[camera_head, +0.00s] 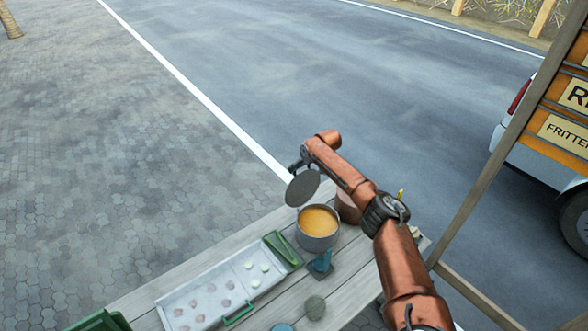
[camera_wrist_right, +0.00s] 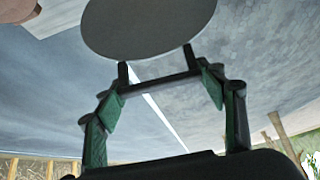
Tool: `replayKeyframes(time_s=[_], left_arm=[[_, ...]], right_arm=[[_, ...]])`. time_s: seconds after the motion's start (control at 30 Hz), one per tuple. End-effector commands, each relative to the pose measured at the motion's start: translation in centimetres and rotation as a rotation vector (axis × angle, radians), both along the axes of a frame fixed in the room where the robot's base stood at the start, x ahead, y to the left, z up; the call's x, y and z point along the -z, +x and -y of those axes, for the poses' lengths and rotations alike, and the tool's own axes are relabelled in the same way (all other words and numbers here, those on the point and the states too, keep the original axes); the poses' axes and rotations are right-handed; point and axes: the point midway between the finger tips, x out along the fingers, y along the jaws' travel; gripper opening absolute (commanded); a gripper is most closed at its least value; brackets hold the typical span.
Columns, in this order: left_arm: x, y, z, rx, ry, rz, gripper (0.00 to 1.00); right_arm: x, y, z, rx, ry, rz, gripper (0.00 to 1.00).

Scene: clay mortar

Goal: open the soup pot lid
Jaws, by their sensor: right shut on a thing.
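The soup pot (camera_head: 317,236) is a grey pot of orange soup standing uncovered on the wooden table. Its grey round lid (camera_head: 302,188) is in the air above the pot's upper left, tilted, apart from the rim. My right gripper (camera_head: 297,166) is at the lid's top edge and is shut on it. In the right wrist view the lid (camera_wrist_right: 148,28) fills the top middle, just beyond the fingertips (camera_wrist_right: 155,68); the exact grip point is hidden behind the lid. My left gripper is not in view.
On the wooden table (camera_head: 345,295), a white tray (camera_head: 180,290) with several pieces lies left of the pot. A green container (camera_head: 283,248), a blue-green item (camera_head: 320,263) and a brown pot (camera_head: 347,208) stand close to the pot. A wooden post (camera_head: 490,160) rises at right.

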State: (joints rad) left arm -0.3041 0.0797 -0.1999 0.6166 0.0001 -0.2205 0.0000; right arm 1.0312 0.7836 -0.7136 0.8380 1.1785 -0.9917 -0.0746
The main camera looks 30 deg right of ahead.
Motion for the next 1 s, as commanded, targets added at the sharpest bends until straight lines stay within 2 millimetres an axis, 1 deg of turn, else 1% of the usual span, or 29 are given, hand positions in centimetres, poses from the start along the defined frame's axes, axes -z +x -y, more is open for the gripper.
replayKeyframes(time_s=[0.4,0.43,0.7,0.87,1.0], left_arm=[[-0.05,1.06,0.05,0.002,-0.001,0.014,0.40],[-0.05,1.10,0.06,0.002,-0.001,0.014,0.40],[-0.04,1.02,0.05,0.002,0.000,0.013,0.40],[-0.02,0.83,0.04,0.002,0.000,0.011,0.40],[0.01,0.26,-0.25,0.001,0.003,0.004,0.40]], right_arm=[[-0.23,0.15,0.21,0.004,0.001,0.007,0.20],[-0.23,0.15,0.21,0.004,0.001,0.007,0.65],[-0.11,0.06,0.26,0.004,0.001,0.004,0.83],[-0.07,0.03,0.28,0.004,0.001,0.002,0.83],[-0.14,-0.04,0.30,0.004,0.000,0.002,0.83]])
